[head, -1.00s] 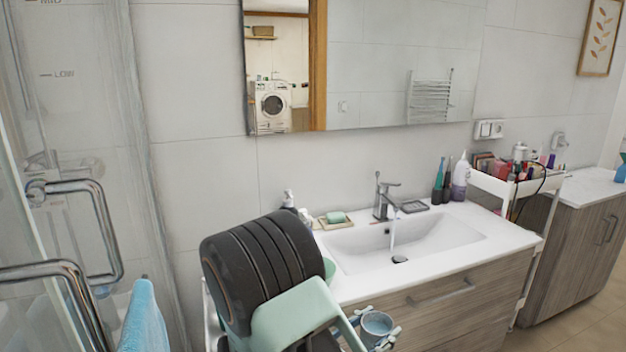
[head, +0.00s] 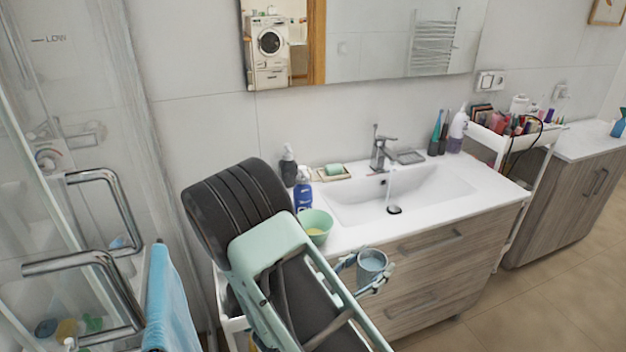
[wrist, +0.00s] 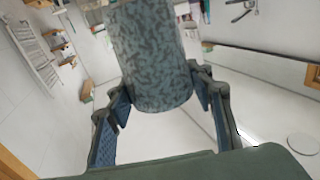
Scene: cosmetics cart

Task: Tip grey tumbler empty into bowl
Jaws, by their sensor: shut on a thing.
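The grey tumbler (head: 371,272) is between the fingers of my gripper (head: 364,270), held in front of the vanity. It looks roughly upright, with its round open top showing; its contents are not clear. In the wrist view the tumbler (wrist: 150,55) has a mottled grey-blue side, with fingers on both sides of it. A light green bowl (head: 318,219) stands on the left front of the white countertop, with something yellow inside. My gripper is to the right of the bowl and nearer the camera, apart from it.
A blue spray bottle (head: 303,190), a grey pump bottle (head: 289,166) and a soap dish (head: 334,175) stand behind the bowl. Water runs from the tap (head: 382,152) into the sink (head: 440,185). A loaded white cart (head: 500,142) stands to the right. A blue towel (head: 170,310) hangs at left.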

